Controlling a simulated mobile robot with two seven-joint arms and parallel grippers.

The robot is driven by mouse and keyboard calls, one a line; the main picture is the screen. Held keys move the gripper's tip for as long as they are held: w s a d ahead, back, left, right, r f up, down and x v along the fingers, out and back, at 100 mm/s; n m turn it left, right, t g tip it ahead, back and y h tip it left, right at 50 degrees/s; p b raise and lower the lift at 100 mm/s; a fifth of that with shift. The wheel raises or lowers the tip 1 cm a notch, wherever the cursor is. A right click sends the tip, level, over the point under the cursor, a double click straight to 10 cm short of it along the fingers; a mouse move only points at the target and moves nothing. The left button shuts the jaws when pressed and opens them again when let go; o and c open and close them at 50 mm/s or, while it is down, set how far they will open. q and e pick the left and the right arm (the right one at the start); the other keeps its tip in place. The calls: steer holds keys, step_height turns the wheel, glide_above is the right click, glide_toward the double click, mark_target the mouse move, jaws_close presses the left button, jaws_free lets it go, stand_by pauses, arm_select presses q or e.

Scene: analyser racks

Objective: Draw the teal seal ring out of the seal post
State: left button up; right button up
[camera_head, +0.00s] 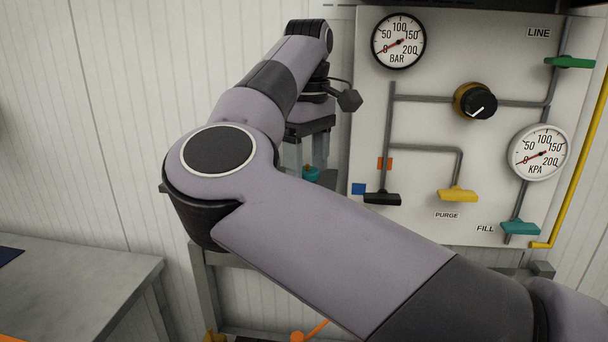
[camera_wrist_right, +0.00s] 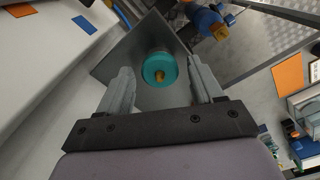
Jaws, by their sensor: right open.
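In the head view, a small part of the teal ring (camera_head: 311,173) shows below my right gripper (camera_head: 307,150). My right gripper points down with its fingers open. In the wrist view, its fingers (camera_wrist_right: 160,73) stand on the left and right of the ring, with a visible gap on each side. How far the fingertips reach down beside the ring is hard to tell. My left gripper is not in view.
A white panel (camera_head: 430,120) with gauges, pipes and coloured valve handles stands right of the gripper. A grey bench (camera_head: 80,270) is at the lower left. In the wrist view, a blue part with a brass end (camera_wrist_right: 208,22) lies beyond the plate.

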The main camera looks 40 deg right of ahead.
steer(key=c, duration=0.9)
steer(key=shift+r+p, duration=1.55)
steer(key=shift+r, duration=0.1)
steer(key=shift+c, duration=0.2)
steer(key=shift+r+p, duration=0.75)
steer(key=shift+r, duration=0.45)
steer(key=shift+s+f, duration=0.1)
steer(key=shift+f, duration=0.05)
